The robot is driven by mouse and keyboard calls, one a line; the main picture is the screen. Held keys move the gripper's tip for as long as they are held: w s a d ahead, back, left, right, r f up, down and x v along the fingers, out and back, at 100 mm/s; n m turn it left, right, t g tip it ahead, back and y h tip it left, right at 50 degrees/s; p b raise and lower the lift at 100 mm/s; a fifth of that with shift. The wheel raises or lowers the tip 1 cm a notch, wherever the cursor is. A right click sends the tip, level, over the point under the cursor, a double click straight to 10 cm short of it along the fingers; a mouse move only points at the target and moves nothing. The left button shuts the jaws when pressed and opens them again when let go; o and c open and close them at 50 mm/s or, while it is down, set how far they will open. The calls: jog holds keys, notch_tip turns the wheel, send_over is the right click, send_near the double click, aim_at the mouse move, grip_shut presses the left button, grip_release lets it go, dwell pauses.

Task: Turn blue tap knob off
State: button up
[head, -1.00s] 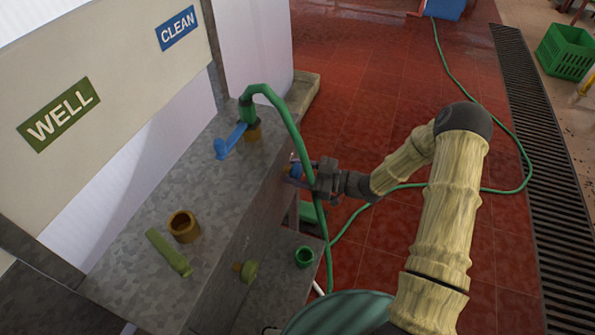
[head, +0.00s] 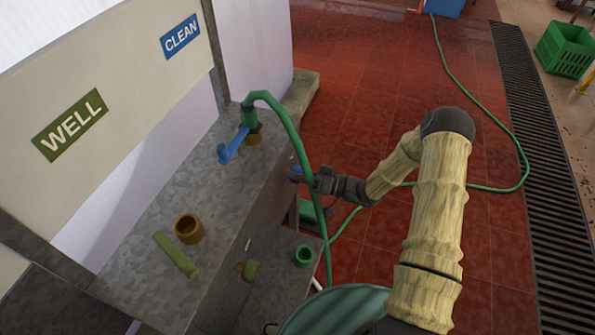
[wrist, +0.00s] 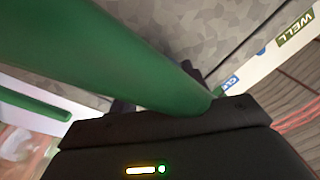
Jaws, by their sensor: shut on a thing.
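Only dark parts of my gripper show past the hose there.
A blue lever (head: 232,147) and green hose fitting (head: 250,116) are on the bench (head: 200,185). An olive lever (head: 176,255), brass collar (head: 188,227) and olive knob (head: 251,270) are nearer. A green ring (head: 304,256) sits on the lower ledge. Red floor lies right.

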jog(key=m+p, duration=0.1)
jog(key=m, duration=0.4)
jog(key=shift+d+f+t, duration=0.1)
jog(key=shift+t, duration=0.3)
jog(key=shift+m+p, duration=0.4)
jog(key=shift+m, duration=1.7)
jog(key=o, duration=1)
jog(key=shift+c, duration=0.2)
jog(key=b+v, duration=0.1)
jog(key=v, duration=1.6)
jog(key=shift+s+d, duration=0.15)
jog(key=shift+d, duration=0.05)
